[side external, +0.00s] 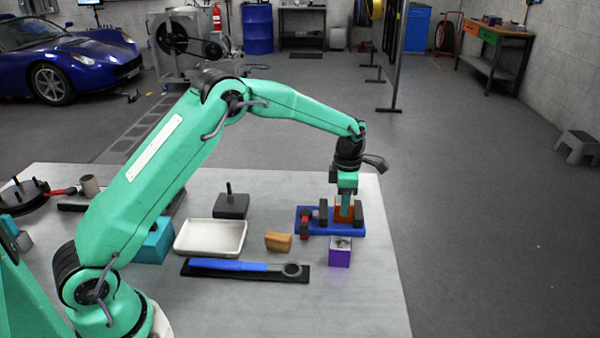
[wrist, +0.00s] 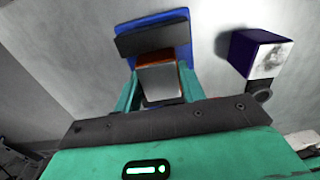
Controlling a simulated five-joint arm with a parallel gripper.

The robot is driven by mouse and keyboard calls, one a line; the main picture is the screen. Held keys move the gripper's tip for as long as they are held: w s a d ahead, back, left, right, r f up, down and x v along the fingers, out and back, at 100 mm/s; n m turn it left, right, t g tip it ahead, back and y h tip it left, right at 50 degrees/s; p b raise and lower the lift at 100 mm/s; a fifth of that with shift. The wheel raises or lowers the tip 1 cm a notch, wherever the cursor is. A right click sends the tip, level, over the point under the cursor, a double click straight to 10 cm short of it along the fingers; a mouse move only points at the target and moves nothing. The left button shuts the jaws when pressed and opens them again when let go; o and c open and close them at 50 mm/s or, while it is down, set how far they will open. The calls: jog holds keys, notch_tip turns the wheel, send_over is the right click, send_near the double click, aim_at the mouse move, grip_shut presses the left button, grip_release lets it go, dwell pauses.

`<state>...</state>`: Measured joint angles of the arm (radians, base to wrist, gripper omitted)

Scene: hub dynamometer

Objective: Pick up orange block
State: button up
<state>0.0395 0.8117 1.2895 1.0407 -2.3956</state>
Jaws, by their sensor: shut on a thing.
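The orange block (side external: 338,213) stands at the blue fixture (side external: 318,228) with black uprights, on the right part of the pale table. My gripper (side external: 345,210) points down over the fixture, its green fingers at the block. In the wrist view, my gripper (wrist: 160,84) has a green finger on each side of the block and is shut on it. There the block (wrist: 155,57) shows an orange edge and a grey face. The blue fixture (wrist: 183,27) lies behind it. Whether the block touches the fixture is hidden.
A purple block (side external: 340,257) stands just in front of the fixture, also in the wrist view (wrist: 258,55). A brown-orange piece (side external: 278,241), white tray (side external: 210,252), blue-handled wrench (side external: 235,265) and dark pegged block (side external: 231,206) lie to the left. The table's right edge is near.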

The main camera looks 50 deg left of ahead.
jog(key=shift+r, duration=0.25)
jog(key=shift+r, duration=3.8)
